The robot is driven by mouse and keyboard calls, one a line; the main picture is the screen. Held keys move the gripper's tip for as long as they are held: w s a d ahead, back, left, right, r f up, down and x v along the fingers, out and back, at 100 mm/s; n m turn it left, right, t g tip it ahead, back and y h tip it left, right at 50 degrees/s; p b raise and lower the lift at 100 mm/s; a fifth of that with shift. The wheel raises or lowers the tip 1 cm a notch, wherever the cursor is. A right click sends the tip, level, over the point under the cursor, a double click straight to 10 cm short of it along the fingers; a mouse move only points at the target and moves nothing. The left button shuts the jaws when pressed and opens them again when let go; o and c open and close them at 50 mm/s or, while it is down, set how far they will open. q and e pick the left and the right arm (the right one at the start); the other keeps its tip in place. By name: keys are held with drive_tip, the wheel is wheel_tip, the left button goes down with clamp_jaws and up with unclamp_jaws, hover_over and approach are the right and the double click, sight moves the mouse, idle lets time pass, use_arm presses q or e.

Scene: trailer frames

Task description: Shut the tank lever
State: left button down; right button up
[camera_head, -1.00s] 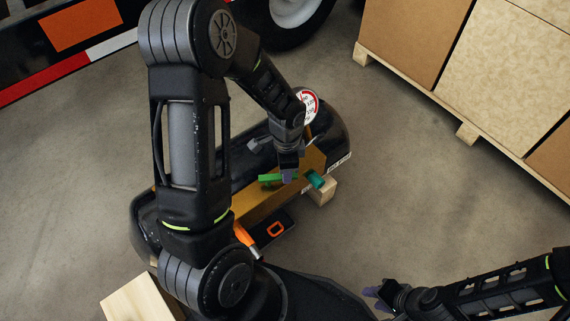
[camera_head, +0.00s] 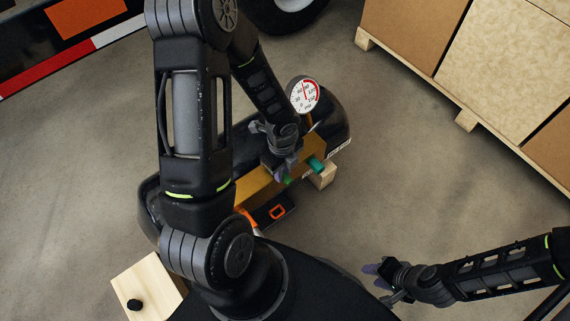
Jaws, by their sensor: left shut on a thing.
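A black tank (camera_head: 338,112) lies on its side on the floor, with a brass-coloured block (camera_head: 258,187) along its near side and a round red and white gauge (camera_head: 304,95) above it. A green lever (camera_head: 288,180) on the block is mostly hidden by my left gripper (camera_head: 283,172). My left gripper is shut on the green lever. A teal fitting (camera_head: 316,164) sticks out of the block to the right of it. My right gripper (camera_head: 375,275) is away from the tank at the lower right; its fingers are small and partly hidden.
A wooden block (camera_head: 323,177) lies under the tank's right end. A black and orange item (camera_head: 276,211) lies in front of the tank. A wooden board (camera_head: 148,285) is at lower left. Cartons (camera_head: 490,60) on a pallet stand upper right, a trailer (camera_head: 70,45) upper left.

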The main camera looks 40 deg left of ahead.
use_arm(q)
drive_tip(key=shift+s+a+m, duration=0.1)
drive_tip(key=shift+s+m, duration=0.2)
drive_tip(key=shift+m, duration=0.4)
drive_tip(key=c, duration=1.3)
unclamp_jaws()
drive_tip(key=shift+r+p, duration=0.1)
drive_tip(key=shift+p, duration=0.2)
wheel_tip(320, 180, up, 8)
drive_tip(key=p, duration=0.3)
drive_tip(key=shift+f, duration=0.2)
